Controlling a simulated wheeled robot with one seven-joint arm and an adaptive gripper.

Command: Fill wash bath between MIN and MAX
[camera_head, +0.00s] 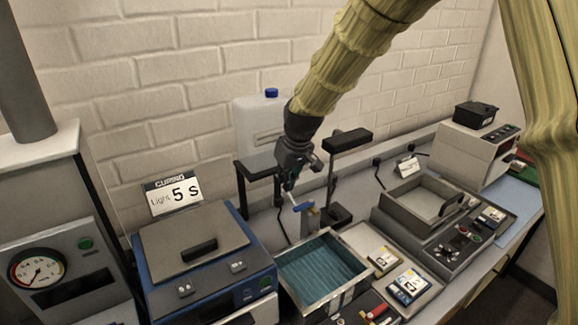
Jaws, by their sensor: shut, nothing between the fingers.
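The wash bath (281,288) is an open metal tray in the front middle, holding teal-blue liquid. Its MIN and MAX marks are too small to read, so I cannot tell the level against them.
A blue curing box (190,245) with a "Light 5 s" sign (173,193) stands left of the bath. A black-topped stand (347,140) rises close right of my gripper. A grey basin unit (410,205) stands to the right. A gauge machine (60,250) is far left.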

